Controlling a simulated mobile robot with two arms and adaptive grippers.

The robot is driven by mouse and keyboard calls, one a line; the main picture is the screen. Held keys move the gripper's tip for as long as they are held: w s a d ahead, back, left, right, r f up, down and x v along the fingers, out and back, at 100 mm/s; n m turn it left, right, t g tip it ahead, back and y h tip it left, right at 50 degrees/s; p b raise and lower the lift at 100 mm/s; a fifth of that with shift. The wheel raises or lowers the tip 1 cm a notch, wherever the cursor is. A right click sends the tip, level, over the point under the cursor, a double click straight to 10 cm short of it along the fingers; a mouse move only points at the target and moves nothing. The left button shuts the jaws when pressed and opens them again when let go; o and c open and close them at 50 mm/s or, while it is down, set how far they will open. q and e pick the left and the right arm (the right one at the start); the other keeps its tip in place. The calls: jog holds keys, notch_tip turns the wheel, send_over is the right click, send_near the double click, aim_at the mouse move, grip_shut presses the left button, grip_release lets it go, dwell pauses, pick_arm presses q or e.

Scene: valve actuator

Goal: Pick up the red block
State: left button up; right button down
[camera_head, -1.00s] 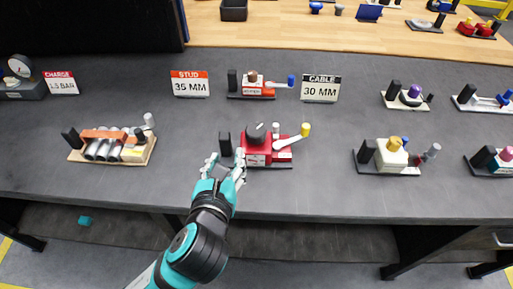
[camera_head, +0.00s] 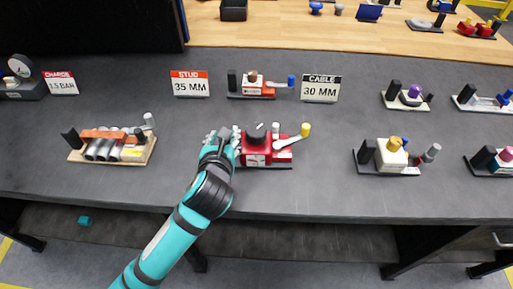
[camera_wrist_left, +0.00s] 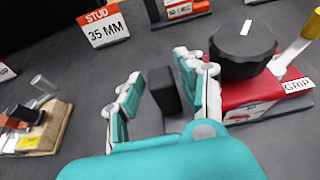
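The red block (camera_head: 256,153) is the body of a valve unit on the grey bench, with a black round knob (camera_head: 255,131) on top and a yellow-tipped white lever (camera_head: 292,140) at its right. In the left wrist view the red block (camera_wrist_left: 245,92) lies right of my fingers. My left gripper (camera_head: 224,137) is at the unit's left end; in the wrist view the gripper (camera_wrist_left: 157,88) is open, with the unit's black upright post (camera_wrist_left: 164,91) between its fingers. Whether the fingers touch the post cannot be told. My right gripper is not in view.
An orange-and-red unit (camera_head: 255,85) stands behind, between the STUD sign (camera_head: 190,84) and the CABLE sign (camera_head: 320,89). A wooden tray (camera_head: 140,157) of cylinders is at left. A cream unit (camera_head: 392,155) is at right. The bench between is clear.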

pick_arm(q)
jog(key=shift+x, duration=0.75)
grip_shut()
notch_tip(320, 180, up, 9)
jog(key=shift+f, duration=0.1)
jog(key=shift+h, duration=0.3)
jog(key=shift+f, duration=3.8)
